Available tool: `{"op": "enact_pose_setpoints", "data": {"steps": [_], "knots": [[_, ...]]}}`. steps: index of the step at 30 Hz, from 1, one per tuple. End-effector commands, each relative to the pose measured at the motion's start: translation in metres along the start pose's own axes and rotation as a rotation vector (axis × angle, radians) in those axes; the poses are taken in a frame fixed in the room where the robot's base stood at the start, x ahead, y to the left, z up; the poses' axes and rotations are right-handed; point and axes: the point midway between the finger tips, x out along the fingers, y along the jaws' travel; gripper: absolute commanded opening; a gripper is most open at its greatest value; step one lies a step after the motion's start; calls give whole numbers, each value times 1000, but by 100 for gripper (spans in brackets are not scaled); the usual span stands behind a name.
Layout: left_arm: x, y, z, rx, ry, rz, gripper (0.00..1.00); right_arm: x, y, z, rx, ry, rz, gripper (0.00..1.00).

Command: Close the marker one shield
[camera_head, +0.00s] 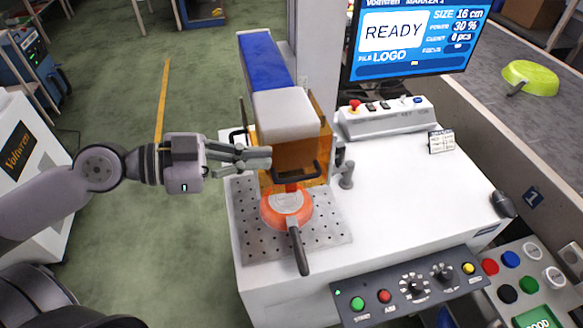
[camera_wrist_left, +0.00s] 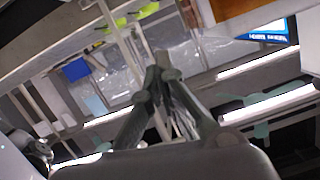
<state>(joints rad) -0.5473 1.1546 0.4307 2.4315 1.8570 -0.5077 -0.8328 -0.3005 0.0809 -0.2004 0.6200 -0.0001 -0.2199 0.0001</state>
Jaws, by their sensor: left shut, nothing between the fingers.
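The marker one machine has a blue and white head (camera_head: 283,103) over a perforated plate (camera_head: 330,228). Its amber see-through shield (camera_head: 313,150) surrounds the space under the head and carries a dark bar handle (camera_head: 297,172) at its front. An orange pan (camera_head: 287,207) lies on the plate below the handle, its dark handle toward me. The shield's lower edge appears to stand above the pan. My left gripper (camera_head: 268,158) is shut and empty, its fingertips at the shield's left side, left of the handle; contact is unclear. Its closed fingers show in the left wrist view (camera_wrist_left: 168,72). My right gripper is out of view.
A screen (camera_head: 415,40) reading READY stands behind a small control box (camera_head: 385,117). A button panel (camera_head: 410,288) is at the front. A conveyor (camera_head: 520,125) at right carries a green pan (camera_head: 530,77). Green floor at left is open.

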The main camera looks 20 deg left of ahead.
Motion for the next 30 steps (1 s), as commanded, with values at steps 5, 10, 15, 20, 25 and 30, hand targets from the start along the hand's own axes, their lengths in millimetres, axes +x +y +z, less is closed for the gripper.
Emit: {"op": "enact_pose_setpoints", "data": {"steps": [5,10,15,20,25,30], "knots": [[17,0,2,3,-6,2,0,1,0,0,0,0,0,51],[26,-2,-1,0,3,-6,0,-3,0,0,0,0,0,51],[34,-2,-1,0,2,-6,0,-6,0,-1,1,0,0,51],[42,-2,-1,3,1,-4,0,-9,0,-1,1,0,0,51],[56,-4,-4,-5,7,-9,0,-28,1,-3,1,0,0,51],[71,-1,13,-9,-2,-3,0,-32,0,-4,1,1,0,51]]}}
